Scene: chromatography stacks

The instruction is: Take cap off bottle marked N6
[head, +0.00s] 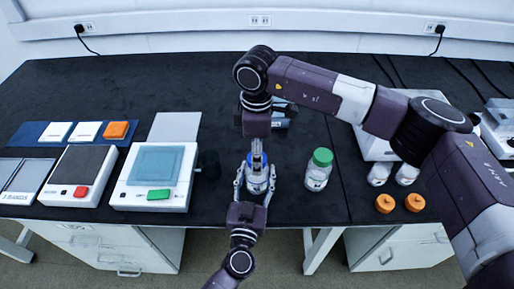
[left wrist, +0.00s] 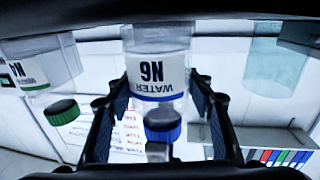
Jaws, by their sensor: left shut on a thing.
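The bottle marked N6 (left wrist: 157,72) hangs upside down in the left wrist view, labelled WATER, with its blue cap (left wrist: 162,131) at the lower end of the picture. In the head view the blue cap (head: 258,187) shows between my left gripper's fingers. My left gripper (head: 255,190) is shut on the bottle, fingers on either side. My right gripper (head: 257,160) points down from above, close over the cap. A grey tip by the cap shows in the left wrist view. Whether it grips the cap is unclear.
A green-capped bottle (head: 318,170) stands just right of the held bottle. Two orange caps (head: 399,203) lie near the front right. A balance with a green button (head: 154,177) and a device with a red button (head: 79,177) stand at left.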

